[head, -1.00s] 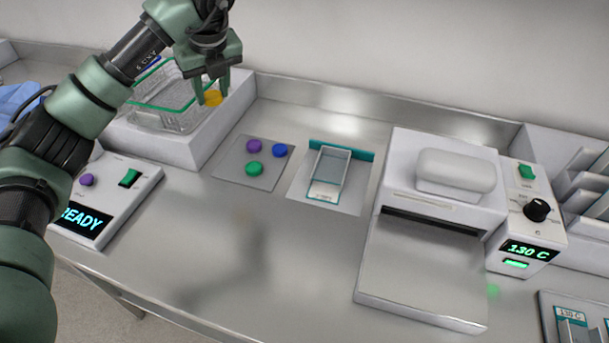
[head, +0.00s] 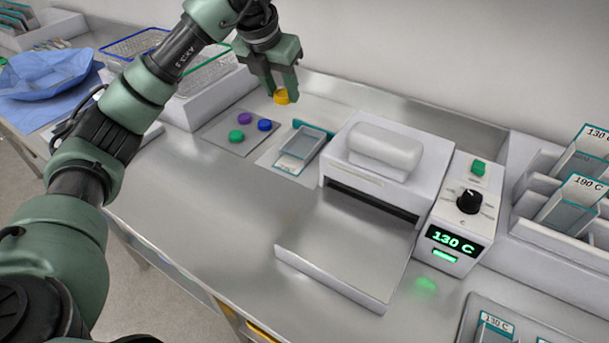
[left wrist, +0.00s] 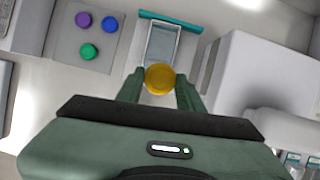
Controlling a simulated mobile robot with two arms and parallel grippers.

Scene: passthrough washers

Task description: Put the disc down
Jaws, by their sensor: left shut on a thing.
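A yellow disc (head: 281,97) is held between the fingertips of my left gripper (head: 280,91), up above the bench. In the left wrist view the yellow disc (left wrist: 160,79) sits between the two fingers and overlaps the near end of a clear tray with a teal edge (left wrist: 164,42). A grey square mat (head: 221,137) holds a purple disc (head: 245,118), a blue disc (head: 265,125) and a green disc (head: 236,136). The clear tray (head: 303,145) stands on a light mat to their right. My right gripper is not in view.
A white machine (head: 372,190) with a flat front plate stands right of the tray, beside a control box reading 130 C (head: 456,225). Racks (head: 560,205) stand at the far right. A mesh basket (head: 205,75) is at the back left. The front of the bench (head: 210,200) is clear.

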